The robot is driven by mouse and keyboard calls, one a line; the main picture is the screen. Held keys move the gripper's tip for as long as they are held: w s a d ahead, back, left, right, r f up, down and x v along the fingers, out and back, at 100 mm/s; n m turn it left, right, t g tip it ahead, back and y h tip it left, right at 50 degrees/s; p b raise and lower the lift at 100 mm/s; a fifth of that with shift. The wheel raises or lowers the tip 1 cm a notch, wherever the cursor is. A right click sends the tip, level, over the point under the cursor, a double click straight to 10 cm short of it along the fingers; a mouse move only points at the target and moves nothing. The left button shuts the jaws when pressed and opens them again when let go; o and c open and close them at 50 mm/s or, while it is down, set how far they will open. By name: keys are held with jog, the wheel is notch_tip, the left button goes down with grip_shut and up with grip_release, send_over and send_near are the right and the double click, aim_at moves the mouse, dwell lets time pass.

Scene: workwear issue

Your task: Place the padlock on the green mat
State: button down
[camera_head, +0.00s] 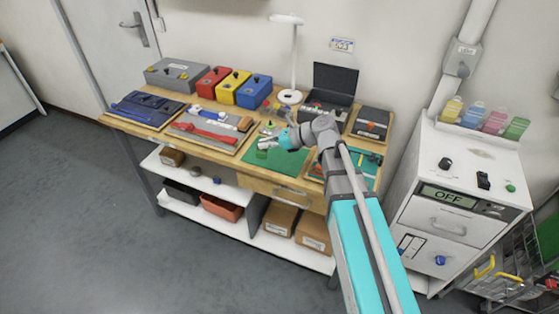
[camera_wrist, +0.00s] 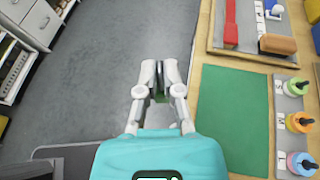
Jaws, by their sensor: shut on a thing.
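The green mat (camera_head: 284,168) lies on the workbench near its front edge. In the wrist view the mat (camera_wrist: 233,115) is a bare green sheet to the right of my gripper (camera_wrist: 160,88). My gripper is shut on a small dark green thing (camera_wrist: 160,97), seemingly the padlock, mostly hidden by the fingers. The wrist view shows the fingers over the grey floor, just off the table edge and apart from the mat. In the head view my gripper (camera_head: 265,144) appears in front of the mat's left part.
Small capped bottles (camera_wrist: 298,122) stand in a row along the mat's far side. A white lamp (camera_head: 290,95) and an open dark case (camera_head: 332,88) stand behind.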

jog(key=shift+s, duration=0.3)
jog(key=shift+w+d, duration=0.2)
jog(key=shift+d, duration=0.3)
jog(key=w+d+m+t+h, duration=0.1)
jog(key=d+m+t, duration=0.1)
jog(key=d, duration=0.5)
jog(key=shift+w+d+m+t, duration=0.3)
jog(key=shift+w+t, duration=0.1)
jog(key=shift+t, duration=0.1)
jog(key=shift+w+a, duration=0.1)
jog(key=w+a+f+b, duration=0.5)
jog(key=w+f+b, duration=0.4)
jog(key=w, duration=0.3)
